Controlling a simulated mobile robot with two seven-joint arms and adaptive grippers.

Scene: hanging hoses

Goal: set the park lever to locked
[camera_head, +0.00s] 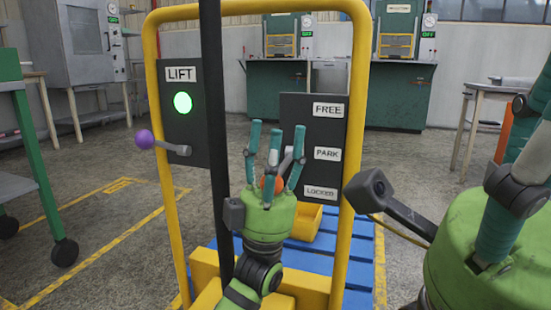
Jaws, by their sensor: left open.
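The park panel (320,113) is a dark plate on the right of a yellow frame, with the labels FREE (328,110), PARK (327,154) and LOCKED (321,192) from top to bottom. My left gripper (273,150) is open in front of the panel's left edge, teal fingers pointing up and away. An orange-red knob (268,184) shows between its fingers, largely hidden; I cannot tell whether they touch. The lever's arm and exact setting are mostly covered by the fingers. My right gripper (510,165) is at the right edge, partly cut off, away from the panel.
A LIFT panel (182,112) with a lit green lamp and a purple-knobbed lever (145,139) is on the frame's left. A black post (214,150) stands just left of my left gripper. A blue pallet (345,255) and a yellow bin (306,222) lie behind.

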